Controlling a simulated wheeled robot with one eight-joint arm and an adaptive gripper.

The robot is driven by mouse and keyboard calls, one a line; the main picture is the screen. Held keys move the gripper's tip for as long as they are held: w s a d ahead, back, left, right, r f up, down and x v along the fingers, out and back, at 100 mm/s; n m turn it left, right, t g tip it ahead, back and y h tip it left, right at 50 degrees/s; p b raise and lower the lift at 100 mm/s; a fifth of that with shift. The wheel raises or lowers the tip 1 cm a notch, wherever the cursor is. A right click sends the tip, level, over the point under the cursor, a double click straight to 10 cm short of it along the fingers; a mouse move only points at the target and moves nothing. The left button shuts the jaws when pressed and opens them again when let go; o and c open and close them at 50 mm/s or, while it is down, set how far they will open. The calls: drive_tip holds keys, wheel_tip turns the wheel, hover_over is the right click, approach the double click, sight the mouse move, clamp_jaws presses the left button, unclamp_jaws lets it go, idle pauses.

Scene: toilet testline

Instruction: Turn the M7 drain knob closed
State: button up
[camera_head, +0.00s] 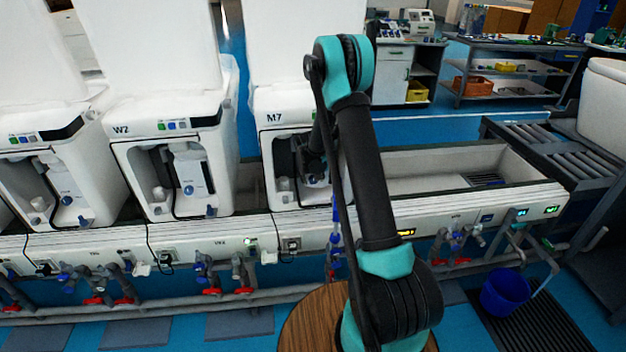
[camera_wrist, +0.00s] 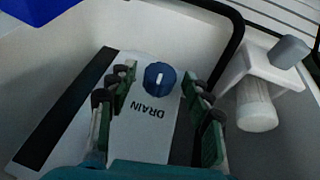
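The drain knob (camera_wrist: 159,76) is a round blue knob with a white pointer line, set on a white panel above the word DRAIN in the wrist view. The line stands nearly upright in that picture, leaning slightly right. My gripper (camera_wrist: 160,86) is open, with one finger on each side of the knob and gaps between the pads and the knob. In the head view the M7 unit (camera_head: 275,120) is a white toilet in the middle. My arm covers much of its front, and the knob and fingertips are hard to make out there.
A white fitting with a grey cap (camera_wrist: 262,85) stands right of the gripper in the wrist view, near a black hose (camera_wrist: 232,45). The W2 unit (camera_head: 165,140) stands left of M7. An open trough (camera_head: 430,160) lies to the right, and a blue bucket (camera_head: 505,292) is on the floor.

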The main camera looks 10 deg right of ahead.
drive_tip(key=shift+r, duration=0.1)
drive_tip(key=v, duration=1.2)
